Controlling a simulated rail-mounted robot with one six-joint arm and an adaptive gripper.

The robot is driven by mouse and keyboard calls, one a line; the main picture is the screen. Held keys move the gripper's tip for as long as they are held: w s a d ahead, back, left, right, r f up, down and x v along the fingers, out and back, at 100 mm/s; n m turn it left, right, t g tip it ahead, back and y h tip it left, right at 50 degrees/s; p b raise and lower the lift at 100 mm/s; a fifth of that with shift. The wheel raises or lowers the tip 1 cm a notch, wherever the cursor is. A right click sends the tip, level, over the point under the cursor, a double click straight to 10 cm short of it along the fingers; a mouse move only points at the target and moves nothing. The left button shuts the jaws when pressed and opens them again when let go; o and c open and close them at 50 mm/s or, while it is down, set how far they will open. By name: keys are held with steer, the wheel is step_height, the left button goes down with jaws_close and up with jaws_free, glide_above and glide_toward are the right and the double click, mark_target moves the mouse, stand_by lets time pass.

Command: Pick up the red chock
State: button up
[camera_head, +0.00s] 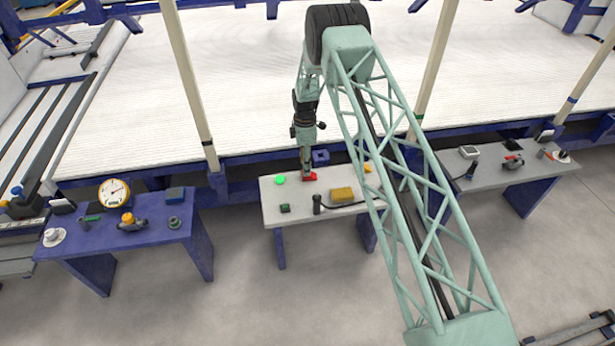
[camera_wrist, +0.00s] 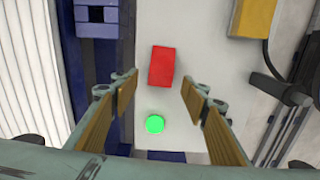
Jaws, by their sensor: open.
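The red chock (camera_head: 310,176) lies on the light grey middle table (camera_head: 275,213), near its back edge. In the wrist view the red chock (camera_wrist: 161,67) appears as a red block above and between my fingertips. My gripper (camera_head: 306,172) points down over it in the head view. In the wrist view my gripper (camera_wrist: 158,88) is open, with a tan-padded finger on each side and nothing between the pads. I cannot tell the exact height of the fingertips above the table.
A bright green disc (camera_head: 280,180) lies left of the chock. A blue table (camera_head: 150,232) stands left, a grey one (camera_head: 510,176) right.

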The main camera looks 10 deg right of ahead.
steer(key=shift+f+b, duration=0.7)
steer(key=shift+f, duration=1.85)
steer(key=c, duration=0.9)
